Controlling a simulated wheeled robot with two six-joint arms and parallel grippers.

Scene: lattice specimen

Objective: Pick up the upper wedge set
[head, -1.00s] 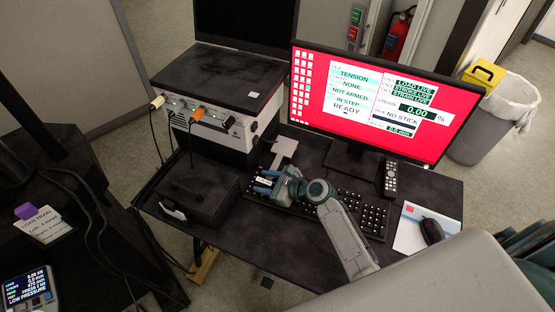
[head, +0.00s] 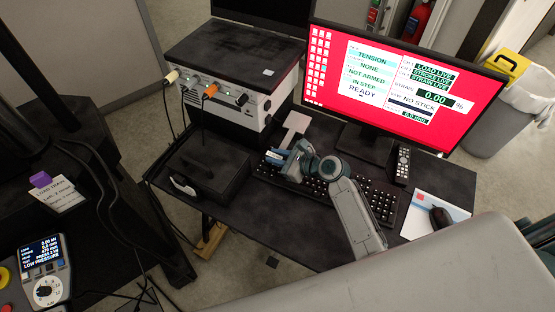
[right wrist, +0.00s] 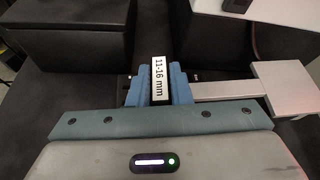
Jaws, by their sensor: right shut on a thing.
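My right gripper (head: 276,156) is low over the left end of the keyboard on the dark desk. In the right wrist view its blue fingers (right wrist: 159,88) are closed around a narrow block with a white label reading "11-16 mm", the wedge set (right wrist: 159,76). Most of the wedge set is hidden between the fingers, and in the head view it is too small to make out clearly. I cannot tell whether it touches the desk. My left gripper is not in view.
A pale plate with a bar (head: 295,125) lies just behind the gripper. A black box (head: 205,165) stands to the left, the white instrument (head: 235,103) behind it. The monitor (head: 400,85), remote (head: 402,163) and mouse (head: 440,217) are to the right.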

